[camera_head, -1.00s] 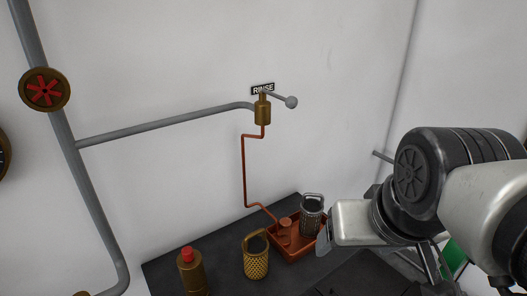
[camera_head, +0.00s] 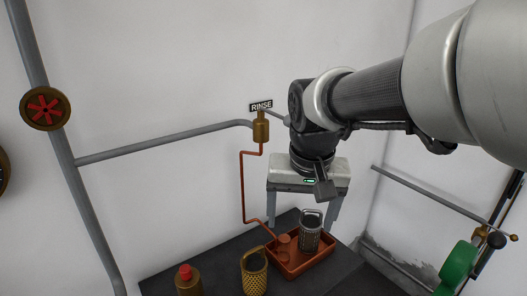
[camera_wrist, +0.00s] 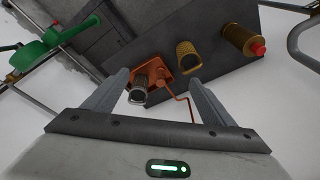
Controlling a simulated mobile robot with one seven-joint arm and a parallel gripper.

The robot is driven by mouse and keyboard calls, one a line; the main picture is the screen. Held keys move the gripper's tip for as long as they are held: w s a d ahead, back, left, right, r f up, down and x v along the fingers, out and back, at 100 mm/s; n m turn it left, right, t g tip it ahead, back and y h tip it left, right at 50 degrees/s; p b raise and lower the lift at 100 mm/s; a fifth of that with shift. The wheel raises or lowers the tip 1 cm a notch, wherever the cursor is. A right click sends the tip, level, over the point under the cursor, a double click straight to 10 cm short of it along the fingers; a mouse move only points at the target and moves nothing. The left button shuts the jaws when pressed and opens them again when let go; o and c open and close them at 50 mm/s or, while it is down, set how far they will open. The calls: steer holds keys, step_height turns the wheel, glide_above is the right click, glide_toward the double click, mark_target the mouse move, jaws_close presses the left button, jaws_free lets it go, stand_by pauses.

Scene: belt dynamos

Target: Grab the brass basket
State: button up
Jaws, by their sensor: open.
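The brass basket (camera_head: 254,274) is a perforated yellow cup with a hoop handle, standing on the dark bench left of the copper tray. The wrist view also shows the brass basket (camera_wrist: 186,56), beyond my fingers and near the right one. My gripper (camera_head: 304,212) is open and empty, pointing down, above and behind the tray in the head view. In the wrist view the open fingers of my gripper (camera_wrist: 160,84) frame the tray and a grey basket. My gripper is apart from the brass basket.
A copper tray (camera_head: 292,269) holds a grey mesh basket (camera_head: 310,235) and a small copper fitting. A brass bottle with a red cap (camera_head: 187,280) stands left of the brass basket. A copper pipe (camera_head: 243,190) runs down the wall from the RINSE valve. A green object (camera_head: 458,266) is at right.

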mark_target(255, 260)
steer(key=w+a+f+g, duration=0.1)
steer(key=w+a+f, duration=0.1)
steer(key=a, duration=0.1)
steer(key=w+a+f, duration=0.3)
steer(key=w+a+f+g, duration=0.1)
steer(key=w+a+f, duration=0.1)
steer(key=a+f, duration=0.1)
steer(key=shift+w+a+f+m+g, duration=0.2)
steer(key=shift+w+m+g, duration=0.1)
steer(key=shift+m, duration=0.1)
step_height(255, 260, down, 12)
steer(key=shift+a+r, duration=0.1)
steer(key=shift+r, duration=0.1)
steer(key=shift+s+a+f, duration=0.1)
steer(key=shift+s+f, duration=0.05)
steer(key=shift+f, duration=1.4)
steer(key=shift+s+a+f, duration=0.1)
steer(key=shift+f, duration=1.45)
steer(key=shift+r, duration=0.1)
steer(key=c, duration=1.4)
